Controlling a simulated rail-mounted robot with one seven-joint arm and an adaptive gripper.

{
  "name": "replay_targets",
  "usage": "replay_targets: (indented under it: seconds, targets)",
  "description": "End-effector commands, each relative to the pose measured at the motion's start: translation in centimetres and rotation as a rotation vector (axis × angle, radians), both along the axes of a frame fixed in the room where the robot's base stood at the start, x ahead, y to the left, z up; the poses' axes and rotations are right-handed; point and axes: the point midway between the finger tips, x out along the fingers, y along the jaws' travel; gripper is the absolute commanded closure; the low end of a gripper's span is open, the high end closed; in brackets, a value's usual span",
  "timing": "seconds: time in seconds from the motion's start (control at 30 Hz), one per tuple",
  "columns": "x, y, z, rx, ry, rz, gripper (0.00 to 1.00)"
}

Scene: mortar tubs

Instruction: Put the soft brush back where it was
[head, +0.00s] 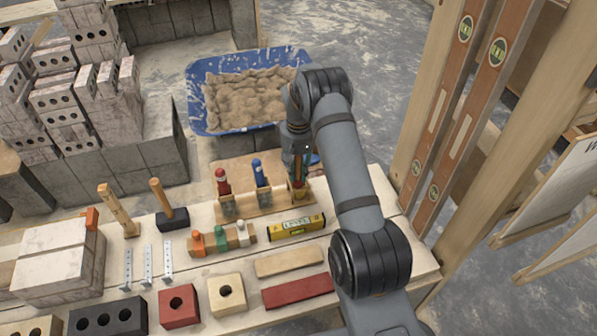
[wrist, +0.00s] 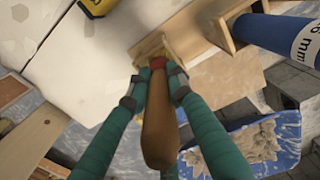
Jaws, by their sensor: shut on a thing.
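The soft brush has a brown wooden handle (wrist: 160,130) with a red collar at its far end in the wrist view. My gripper (wrist: 154,88) is shut on it, with one teal finger on each side near the collar. In the head view my gripper (head: 298,158) points down over the right end of the wooden rack (head: 262,209). The brush's lower part (head: 299,190) shows just below it, at the rack. A red-handled tool (head: 222,182) and a blue-handled tool (head: 260,172) stand upright in the rack to the left. I cannot tell whether the brush is seated or resting.
A yellow level (head: 297,228) lies in front of the rack. A block with coloured pegs (head: 221,240) and two hammers (head: 170,208) are to the left. A blue mortar tub (head: 240,90) stands behind. Tall spirit levels (head: 470,100) lean on a frame at right.

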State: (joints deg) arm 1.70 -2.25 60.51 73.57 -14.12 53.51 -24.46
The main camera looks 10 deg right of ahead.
Motion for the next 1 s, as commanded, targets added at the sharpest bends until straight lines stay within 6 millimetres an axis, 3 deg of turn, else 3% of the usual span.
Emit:
replay_targets:
  seconds: [0.37, 0.4, 0.73, 1.0]
  targets:
    - [0.02, -0.01, -0.51, 0.000, 0.000, 0.000, 1.00]
    - [0.02, -0.01, -0.44, 0.000, -0.001, 0.000, 0.78]
    - [0.01, 0.00, -0.44, 0.000, 0.000, 0.000, 0.58]
    - [-0.01, 0.00, -0.43, 0.000, 0.000, 0.000, 0.58]
